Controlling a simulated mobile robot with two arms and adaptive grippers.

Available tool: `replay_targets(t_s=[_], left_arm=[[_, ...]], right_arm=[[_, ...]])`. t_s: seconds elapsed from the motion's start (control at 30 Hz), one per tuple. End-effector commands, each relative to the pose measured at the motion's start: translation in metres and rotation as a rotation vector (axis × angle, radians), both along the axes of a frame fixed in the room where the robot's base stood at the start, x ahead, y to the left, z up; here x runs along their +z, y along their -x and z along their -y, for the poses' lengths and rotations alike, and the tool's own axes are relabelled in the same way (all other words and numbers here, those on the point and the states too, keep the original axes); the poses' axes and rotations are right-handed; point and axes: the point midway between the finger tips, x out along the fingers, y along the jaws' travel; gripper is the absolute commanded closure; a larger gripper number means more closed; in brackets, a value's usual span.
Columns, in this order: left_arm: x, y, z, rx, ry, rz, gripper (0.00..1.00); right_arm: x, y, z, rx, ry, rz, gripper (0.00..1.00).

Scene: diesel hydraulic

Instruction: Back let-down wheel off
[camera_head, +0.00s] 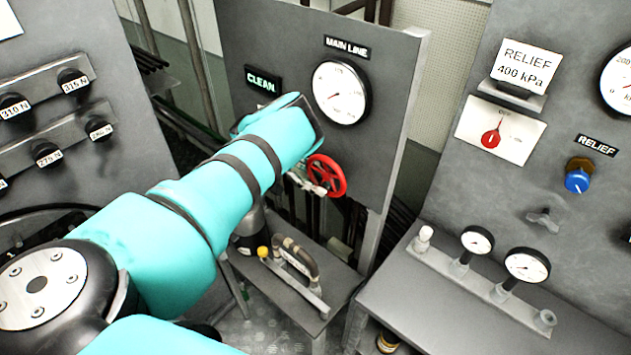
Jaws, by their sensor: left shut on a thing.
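The let-down wheel is most likely the red handwheel (327,176) on the front of the grey main line panel, below its gauge. My left arm reaches in from the left, and its wrist covers part of the panel. My left gripper (313,183) is at the left side of the red wheel, mostly hidden behind the wrist, and shut on it. How its fingers sit on the rim is too small to tell. My right gripper is not in view.
The main line gauge (341,93) is just above the wheel. A low grey stand (318,301) with a hose fitting is beneath. At right, a bench (440,300) carries small gauges before the relief panel (570,110). A panel with labelled knobs (46,154) is at left.

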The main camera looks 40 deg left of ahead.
Motion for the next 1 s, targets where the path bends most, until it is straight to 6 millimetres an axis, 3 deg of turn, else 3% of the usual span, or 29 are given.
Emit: replay_targets(t_s=[0.3,0.8,0.83,0.93,1.0], left_arm=[[0.0017,-0.0043,0.0045,0.004,0.104,0.007,1.0],[0.0008,-0.0035,0.0057,0.001,0.117,0.002,1.0],[0.0007,-0.0035,0.0057,0.002,0.117,0.002,0.81],[0.0003,-0.003,0.0057,0.002,0.116,0.001,0.68],[-0.0002,-0.0023,0.0054,0.001,0.117,-0.002,0.68]], right_arm=[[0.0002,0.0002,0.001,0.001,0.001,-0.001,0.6],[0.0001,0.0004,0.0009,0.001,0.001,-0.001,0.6],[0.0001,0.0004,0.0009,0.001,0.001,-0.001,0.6],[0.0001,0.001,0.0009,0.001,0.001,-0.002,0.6],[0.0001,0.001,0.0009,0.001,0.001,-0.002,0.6]])
